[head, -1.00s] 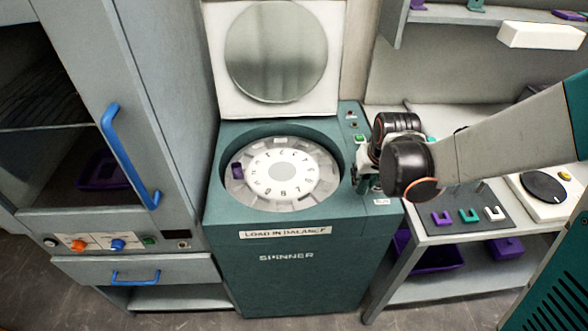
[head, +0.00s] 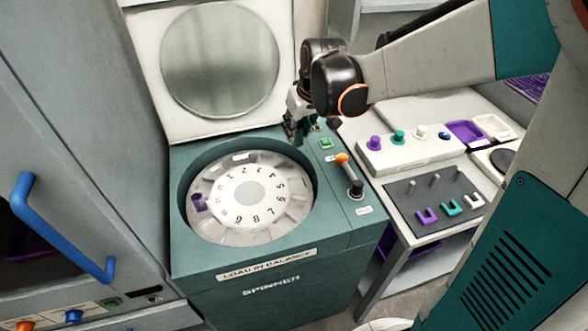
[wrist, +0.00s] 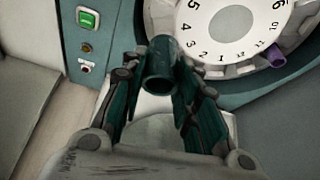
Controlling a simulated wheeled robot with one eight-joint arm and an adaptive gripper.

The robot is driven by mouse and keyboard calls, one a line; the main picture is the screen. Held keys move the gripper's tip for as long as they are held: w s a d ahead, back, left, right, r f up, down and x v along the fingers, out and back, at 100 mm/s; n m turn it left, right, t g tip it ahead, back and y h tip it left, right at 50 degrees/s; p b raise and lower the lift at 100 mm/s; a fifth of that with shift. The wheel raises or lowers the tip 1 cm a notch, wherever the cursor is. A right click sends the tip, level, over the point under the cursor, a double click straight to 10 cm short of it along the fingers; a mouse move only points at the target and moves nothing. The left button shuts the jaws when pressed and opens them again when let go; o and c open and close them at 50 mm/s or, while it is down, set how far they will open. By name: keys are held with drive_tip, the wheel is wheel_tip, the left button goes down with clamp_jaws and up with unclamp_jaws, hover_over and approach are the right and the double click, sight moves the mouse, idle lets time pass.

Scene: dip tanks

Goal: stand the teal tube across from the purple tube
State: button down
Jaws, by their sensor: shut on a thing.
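My gripper (head: 297,128) is shut on the teal tube (wrist: 160,80), which shows between the fingers in the wrist view. In the head view the gripper is above the back right of the spinner, outside the rotor ring, and the tube is not clear there. The purple tube (head: 199,202) stands in a slot at the left of the spinner's numbered rotor (head: 222,222). It also shows at the right in the wrist view (wrist: 275,56). No other tube shows in the rotor.
The spinner's lid (head: 220,60) is raised behind the rotor. An orange-knobbed lever (head: 348,172) and a green button (head: 326,143) are on its right side. A side table at right holds a grey mat (head: 435,200) with pegs and coloured holders. A cabinet with a blue handle stands at left.

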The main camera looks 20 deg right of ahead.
wheel_tip(320, 180, down, 18)
drive_tip(key=b, duration=0.6)
drive_tip(key=shift+f, duration=0.1)
drive_tip(key=shift+f, duration=0.15)
drive_tip(key=c, duration=1.2)
unclamp_jaws()
